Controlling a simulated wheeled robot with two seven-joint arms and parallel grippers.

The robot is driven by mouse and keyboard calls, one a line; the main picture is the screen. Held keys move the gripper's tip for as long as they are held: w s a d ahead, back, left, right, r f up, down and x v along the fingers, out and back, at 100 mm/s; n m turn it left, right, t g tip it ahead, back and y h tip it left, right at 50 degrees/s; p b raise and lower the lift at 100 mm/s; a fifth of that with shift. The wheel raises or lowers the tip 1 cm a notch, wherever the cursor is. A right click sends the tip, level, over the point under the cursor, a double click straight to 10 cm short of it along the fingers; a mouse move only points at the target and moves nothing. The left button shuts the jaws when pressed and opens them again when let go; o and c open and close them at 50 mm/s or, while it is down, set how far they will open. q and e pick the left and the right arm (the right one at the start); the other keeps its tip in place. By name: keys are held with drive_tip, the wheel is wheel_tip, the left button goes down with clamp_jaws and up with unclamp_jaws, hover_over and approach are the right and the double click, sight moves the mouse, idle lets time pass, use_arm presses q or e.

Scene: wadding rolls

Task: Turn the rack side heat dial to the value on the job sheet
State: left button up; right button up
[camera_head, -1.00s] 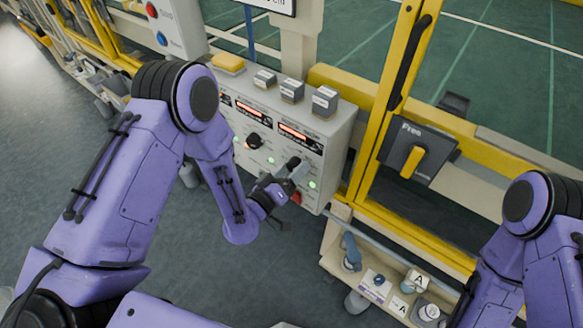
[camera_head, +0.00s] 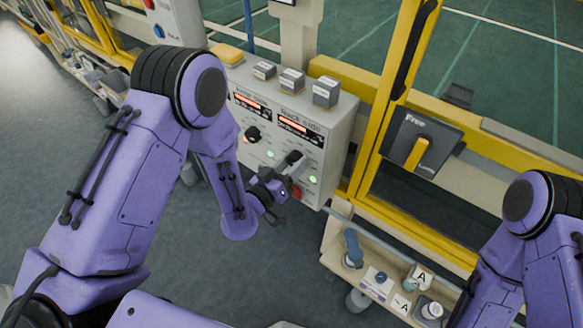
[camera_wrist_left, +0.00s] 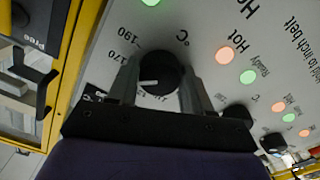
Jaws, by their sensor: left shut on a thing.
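The rack side heat dial (camera_wrist_left: 160,70) is a round black knob on the grey control box (camera_head: 338,135). My left gripper (camera_head: 292,164) reaches it from below, under the lit rack side display (camera_head: 299,127). In the left wrist view my left gripper (camera_wrist_left: 158,88) has one finger on each side of the dial and is shut on it. I cannot make out a job sheet.
A second black dial (camera_head: 252,134) is left of the held one. Grey blocks (camera_head: 292,80) and a yellow block (camera_head: 226,54) top the box. A shelf (camera_head: 336,262) with small items is below right. A yellow door frame (camera_head: 388,110) stands right of the box.

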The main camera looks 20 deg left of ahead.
use_arm(q)
drive_tip(key=shift+m+b, duration=1.3)
drive_tip(key=shift+m, duration=0.6)
drive_tip(key=o, duration=1)
drive_tip(key=shift+o, duration=0.2)
drive_tip(key=shift+s+a+f+b, duration=0.15)
drive_tip(key=shift+s+b, duration=0.15)
drive_tip(key=shift+s, duration=0.05)
drive_tip(key=p+v, duration=0.2)
drive_tip(key=v, duration=0.9)
